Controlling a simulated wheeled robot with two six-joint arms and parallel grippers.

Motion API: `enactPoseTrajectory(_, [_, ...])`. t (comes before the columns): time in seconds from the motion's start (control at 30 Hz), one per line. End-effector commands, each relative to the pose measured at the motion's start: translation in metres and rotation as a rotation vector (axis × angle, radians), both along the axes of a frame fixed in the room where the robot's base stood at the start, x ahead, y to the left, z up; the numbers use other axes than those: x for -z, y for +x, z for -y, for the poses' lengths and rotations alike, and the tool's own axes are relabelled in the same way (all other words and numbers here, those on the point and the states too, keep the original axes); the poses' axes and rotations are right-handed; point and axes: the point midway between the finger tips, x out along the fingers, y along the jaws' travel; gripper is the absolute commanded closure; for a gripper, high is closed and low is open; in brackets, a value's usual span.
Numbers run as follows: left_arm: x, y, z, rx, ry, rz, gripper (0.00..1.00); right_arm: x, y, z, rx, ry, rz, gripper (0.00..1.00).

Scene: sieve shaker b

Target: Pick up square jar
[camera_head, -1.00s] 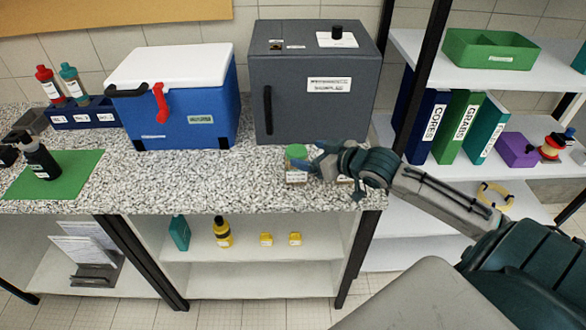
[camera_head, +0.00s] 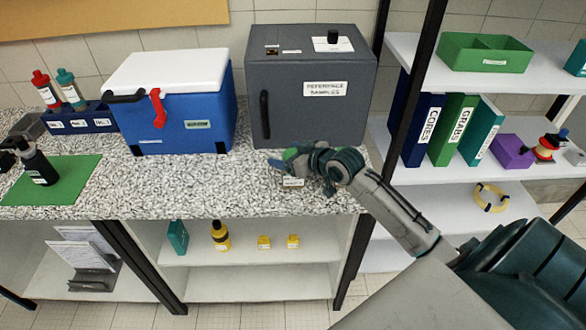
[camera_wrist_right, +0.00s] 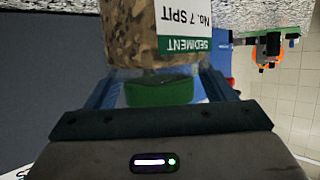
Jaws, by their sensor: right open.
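The square jar (camera_wrist_right: 142,30) shows upside down in the right wrist view, with brown speckled contents, a white and green "SEDIMENT No. 7 SPIT" label and a green lid (camera_wrist_right: 160,92). In the head view the jar's lid (camera_head: 290,153) and a bit of its label (camera_head: 292,182) show on the speckled counter, in front of the grey cabinet; the rest is hidden by my gripper. My right gripper (camera_head: 289,162) is at the jar's top, open, with its fingers on either side of the lid. Whether they touch it I cannot tell. My left gripper is not in view.
The grey cabinet (camera_head: 315,115) stands close behind the jar. A blue cooler box (camera_head: 190,125) with a white lid is to the left. The counter's front edge is just before the jar. Bare counter (camera_head: 200,185) lies left of it. A dark shelf post (camera_head: 408,120) rises on the right.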

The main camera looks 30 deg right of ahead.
Motion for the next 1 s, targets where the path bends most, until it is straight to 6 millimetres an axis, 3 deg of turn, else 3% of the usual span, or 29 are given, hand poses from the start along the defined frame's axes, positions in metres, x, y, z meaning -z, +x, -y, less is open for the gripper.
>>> enactPoseTrajectory(0.23, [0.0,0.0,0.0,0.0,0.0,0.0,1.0,0.0,0.001,0.0,0.0,-0.001,0.0,0.26])
enactPoseTrajectory(0.53, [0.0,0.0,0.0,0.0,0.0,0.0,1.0,0.002,0.0,0.0,0.0,-0.001,-0.003,0.84])
enactPoseTrajectory(0.83, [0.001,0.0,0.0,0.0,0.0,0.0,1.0,0.001,0.0,0.0,0.0,-0.002,-0.004,0.85])
enactPoseTrajectory(1.0, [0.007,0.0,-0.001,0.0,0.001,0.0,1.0,-0.011,0.001,0.0,-0.001,-0.004,0.001,0.85])
